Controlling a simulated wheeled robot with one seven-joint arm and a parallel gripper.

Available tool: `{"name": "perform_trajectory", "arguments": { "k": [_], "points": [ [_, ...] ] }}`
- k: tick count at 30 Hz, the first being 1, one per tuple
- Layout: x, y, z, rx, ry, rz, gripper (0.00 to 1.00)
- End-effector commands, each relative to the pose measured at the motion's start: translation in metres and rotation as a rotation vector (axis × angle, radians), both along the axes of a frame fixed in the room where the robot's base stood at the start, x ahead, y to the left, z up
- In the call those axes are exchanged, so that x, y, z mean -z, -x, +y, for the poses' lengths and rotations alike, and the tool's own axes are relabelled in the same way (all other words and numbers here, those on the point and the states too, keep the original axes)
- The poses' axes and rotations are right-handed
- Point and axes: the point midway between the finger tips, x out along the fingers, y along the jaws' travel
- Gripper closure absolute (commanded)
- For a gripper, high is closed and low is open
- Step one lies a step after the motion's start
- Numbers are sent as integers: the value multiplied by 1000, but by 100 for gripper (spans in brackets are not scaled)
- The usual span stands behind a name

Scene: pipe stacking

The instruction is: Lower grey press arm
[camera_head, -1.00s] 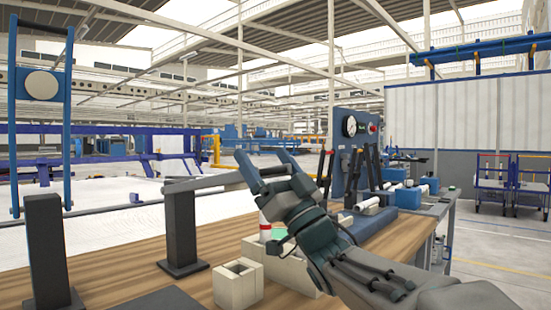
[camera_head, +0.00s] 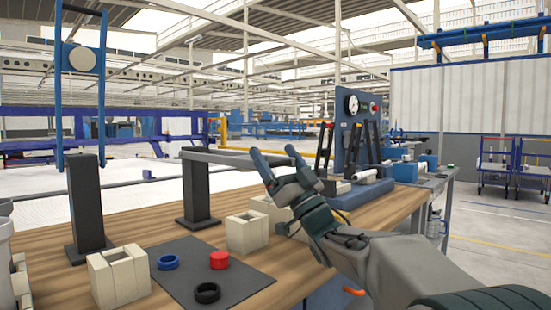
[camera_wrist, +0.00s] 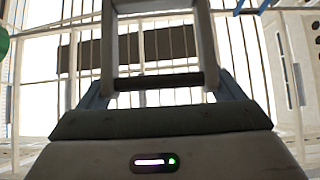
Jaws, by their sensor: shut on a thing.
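The grey press arm (camera_head: 228,158) is a long flat bar in the head view. It runs right from the top of a dark upright post (camera_head: 197,192) on the wooden bench and tilts slightly down toward its free end. My gripper (camera_head: 276,157), with blue fingertips, is shut on the bar near that end. The fingers partly hide where they grip.
Beige blocks (camera_head: 247,232) stand below the arm, close to my forearm. A dark mat (camera_head: 240,285) holds a red cap (camera_head: 219,260), a blue ring (camera_head: 168,262) and a black ring (camera_head: 207,292). A blue handle frame (camera_head: 60,110) stands at left, a gauge panel (camera_head: 352,125) behind.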

Motion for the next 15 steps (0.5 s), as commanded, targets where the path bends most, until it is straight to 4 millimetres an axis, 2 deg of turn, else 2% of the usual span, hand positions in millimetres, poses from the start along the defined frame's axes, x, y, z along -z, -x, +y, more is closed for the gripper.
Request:
{"name": "perform_trajectory", "arguments": {
  "k": [3, 4, 5, 15],
  "points": [
    [3, 0, -2, 2, 2, 1, 53],
    [3, 0, -2, 3, 2, 2, 4],
    [3, 0, -2, 3, 2, 2, 0],
    [7, 4, -2, -2, 2, 3, 0]
  ]
}}
